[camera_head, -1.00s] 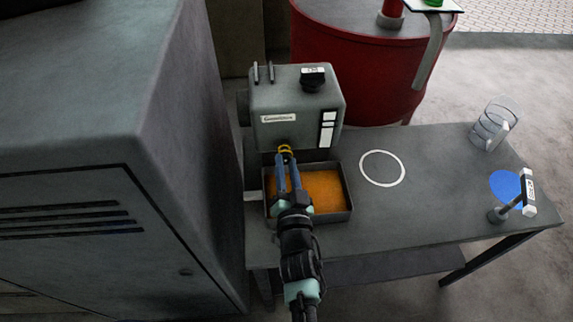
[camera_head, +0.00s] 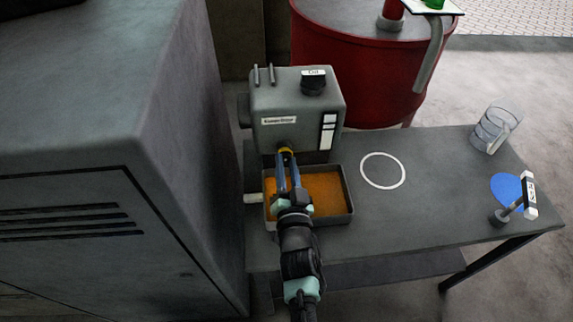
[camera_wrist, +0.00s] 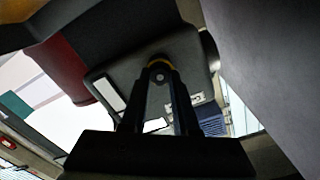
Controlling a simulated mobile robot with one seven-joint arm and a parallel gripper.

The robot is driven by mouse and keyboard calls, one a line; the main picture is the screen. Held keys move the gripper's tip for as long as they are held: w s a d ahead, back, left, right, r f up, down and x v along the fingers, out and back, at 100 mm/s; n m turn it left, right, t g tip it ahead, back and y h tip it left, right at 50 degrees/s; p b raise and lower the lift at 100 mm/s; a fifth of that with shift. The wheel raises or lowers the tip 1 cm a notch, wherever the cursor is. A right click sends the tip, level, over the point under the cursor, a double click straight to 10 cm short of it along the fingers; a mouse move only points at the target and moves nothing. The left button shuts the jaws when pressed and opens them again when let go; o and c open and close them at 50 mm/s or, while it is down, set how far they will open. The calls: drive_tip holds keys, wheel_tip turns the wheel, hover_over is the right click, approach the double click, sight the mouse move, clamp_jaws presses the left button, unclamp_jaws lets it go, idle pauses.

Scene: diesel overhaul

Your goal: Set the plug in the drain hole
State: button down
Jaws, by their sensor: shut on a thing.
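The grey engine block (camera_head: 290,105) stands on the bench, with an oil cap on top and a light strip on its front right. My gripper (camera_head: 288,160) reaches to the low part of its front face and is shut on the yellow-rimmed plug (camera_head: 286,151). In the wrist view the plug (camera_wrist: 159,66) sits between the fingertips, up against the block (camera_wrist: 120,70). The drain hole is hidden behind the plug and fingers. I cannot tell how deep the plug sits. A tray (camera_head: 347,190) of orange-brown oil lies below the gripper.
A white ring (camera_head: 402,172) is marked on the bench (camera_head: 430,195). A clear jug (camera_head: 492,128) and a small stand with a white-and-black head (camera_head: 529,195) are at the right. A large grey cabinet (camera_head: 80,100) is close on the left. A red drum (camera_head: 350,70) stands behind.

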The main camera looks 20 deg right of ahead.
drive_tip(key=c, duration=0.6)
unclamp_jaws()
drive_tip(key=v, duration=1.3)
drive_tip(key=shift+p, duration=0.4)
